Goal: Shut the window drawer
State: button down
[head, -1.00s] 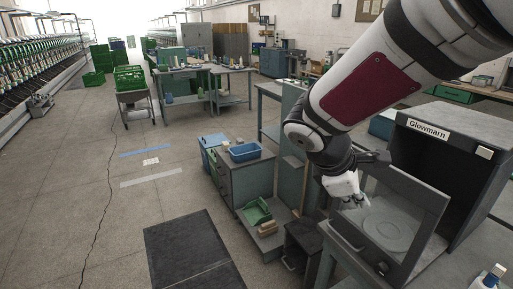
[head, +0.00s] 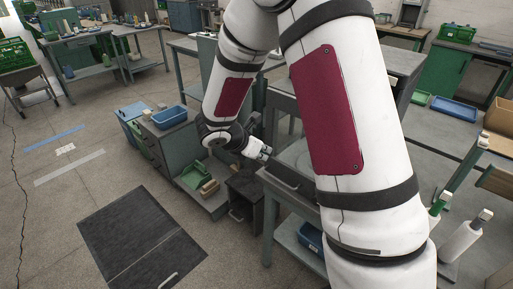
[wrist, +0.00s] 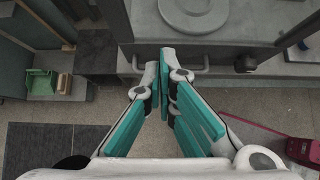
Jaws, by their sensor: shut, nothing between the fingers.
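The window drawer (wrist: 225,60) is a grey tray with a front face, a bar handle and a dark round knob (wrist: 246,64). It stands pulled out, with a round grey disc (wrist: 193,14) on it. In the head view its dark front edge (head: 283,184) shows left of my arm; my arm hides most of the rest and the machine behind. My gripper (wrist: 166,62), with teal finger pads, is shut and empty. In the wrist view its tips overlap the drawer front near the handle; I cannot tell whether they touch. In the head view the gripper (head: 262,153) is at the drawer's left end.
A low dark cabinet (head: 243,197) stands left of the drawer. Beyond it is a grey cabinet with a blue bin (head: 169,117) on top and a green tray (head: 195,175) low down. A black mat (head: 142,240) lies on open floor.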

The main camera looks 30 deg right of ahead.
aim_at(282, 151)
jog(key=shift+w+d+f+p, duration=0.15)
jog(key=shift+w+d+f, duration=0.2)
jog(key=shift+d, duration=0.6)
jog(key=shift+w+d+f+p, duration=0.15)
jog(key=shift+w+d+f, duration=0.2)
jog(key=shift+d, duration=0.65)
jog(key=shift+w+d+f+p, duration=0.15)
jog(key=shift+w+d+f, duration=0.2)
jog(key=shift+d, duration=0.6)
jog(key=w+d+b, duration=0.2)
jog(key=w+d, duration=0.2)
jog(key=d, duration=0.8)
jog(key=w+d+b, duration=0.2)
jog(key=w+d, duration=0.3)
jog(key=d, duration=0.8)
jog(key=shift+d, duration=0.2)
